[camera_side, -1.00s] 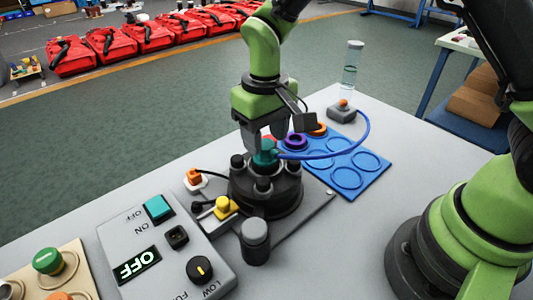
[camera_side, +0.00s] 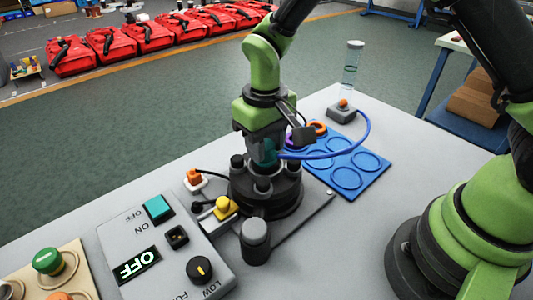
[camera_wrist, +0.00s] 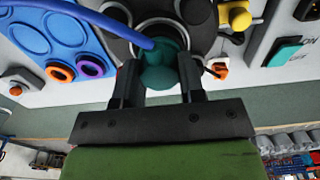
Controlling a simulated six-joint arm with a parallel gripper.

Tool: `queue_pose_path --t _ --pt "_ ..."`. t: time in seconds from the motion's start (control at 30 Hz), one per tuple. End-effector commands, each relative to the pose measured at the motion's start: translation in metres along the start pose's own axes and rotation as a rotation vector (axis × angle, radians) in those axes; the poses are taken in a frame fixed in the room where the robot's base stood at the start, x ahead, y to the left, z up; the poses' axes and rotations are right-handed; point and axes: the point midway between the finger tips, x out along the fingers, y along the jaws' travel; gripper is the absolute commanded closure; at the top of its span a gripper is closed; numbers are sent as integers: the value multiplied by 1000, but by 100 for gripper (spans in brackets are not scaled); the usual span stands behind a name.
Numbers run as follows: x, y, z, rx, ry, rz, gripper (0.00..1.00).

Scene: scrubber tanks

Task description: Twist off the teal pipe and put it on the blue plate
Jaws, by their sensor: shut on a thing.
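The teal pipe (camera_side: 268,152) stands on top of the dark round tank (camera_side: 268,191), with a blue hose (camera_side: 315,152) running from it. My gripper (camera_side: 262,150) points down over the tank and is shut on the pipe. In the wrist view the teal pipe (camera_wrist: 160,68) sits between my two fingers (camera_wrist: 160,88). The blue plate (camera_side: 347,180) lies to the right of the tank, with round recesses. A purple ring and an orange ring (camera_side: 317,128) sit at its far end; the purple one (camera_wrist: 91,66) shows clearly in the wrist view.
A control box (camera_side: 165,243) reading OFF stands at the front left. A yellow knob (camera_side: 223,203) and a dark cylinder (camera_side: 255,238) are beside the tank. A clear tube (camera_side: 351,65) on a grey base stands behind the plate, joined to the hose.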

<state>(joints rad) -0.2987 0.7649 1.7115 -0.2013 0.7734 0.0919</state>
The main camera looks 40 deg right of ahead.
Motion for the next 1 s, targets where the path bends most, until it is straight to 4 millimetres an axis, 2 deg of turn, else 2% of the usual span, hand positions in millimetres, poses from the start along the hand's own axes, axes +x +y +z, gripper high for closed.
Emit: queue_pose_path --t 0.17,0.43,0.6,0.87,1.0 --pt "0 0 0 -119 1 0 100" --pt "0 0 0 -141 2 0 100" --pt "0 0 0 -258 2 0 100" --pt "0 0 -1 -275 3 0 100" --pt "-1 0 -1 -379 3 0 100"
